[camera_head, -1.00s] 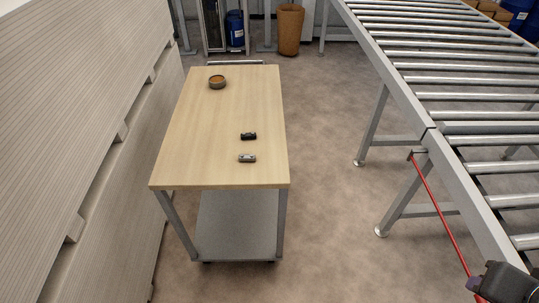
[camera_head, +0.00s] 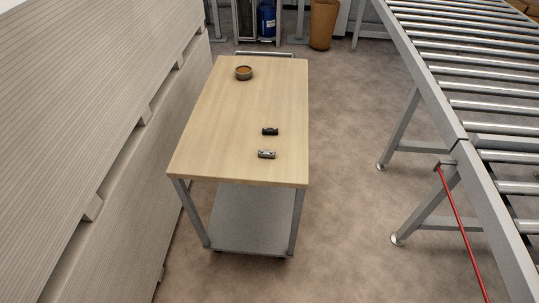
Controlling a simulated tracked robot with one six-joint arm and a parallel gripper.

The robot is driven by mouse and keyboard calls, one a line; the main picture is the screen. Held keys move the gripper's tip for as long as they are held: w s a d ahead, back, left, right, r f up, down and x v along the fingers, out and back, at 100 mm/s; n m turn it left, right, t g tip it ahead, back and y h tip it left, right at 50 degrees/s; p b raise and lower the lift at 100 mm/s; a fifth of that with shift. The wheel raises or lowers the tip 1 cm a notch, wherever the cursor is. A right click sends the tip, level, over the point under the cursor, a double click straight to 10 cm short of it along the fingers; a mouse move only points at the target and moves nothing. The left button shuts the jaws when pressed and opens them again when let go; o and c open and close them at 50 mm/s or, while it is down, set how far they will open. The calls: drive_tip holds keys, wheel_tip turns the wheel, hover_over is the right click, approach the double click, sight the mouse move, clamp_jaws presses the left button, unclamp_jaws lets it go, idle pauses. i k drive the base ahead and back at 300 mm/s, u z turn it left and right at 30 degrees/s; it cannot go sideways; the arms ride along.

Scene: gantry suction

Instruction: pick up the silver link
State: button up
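A small silver-grey link (camera_head: 266,154) lies on the light wooden top of a cart (camera_head: 225,130), towards its near right side. A similar black link (camera_head: 270,131) lies just behind it, apart from it. A round dark dish with a brownish inside (camera_head: 243,73) stands near the far edge of the top. My gripper is not in the picture.
A tall stack of grey boards (camera_head: 90,110) stands close along the cart's left side. A roller conveyor (camera_head: 470,150) on grey legs runs along the right, with a red rod (camera_head: 455,210) by it. Open floor (camera_head: 340,180) lies between cart and conveyor.

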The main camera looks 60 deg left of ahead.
sight(271, 154)
drive_tip(key=z, duration=0.05)
drive_tip(key=k, duration=1.25)
drive_tip(key=u, duration=2.35)
drive_tip(key=i, duration=0.9)
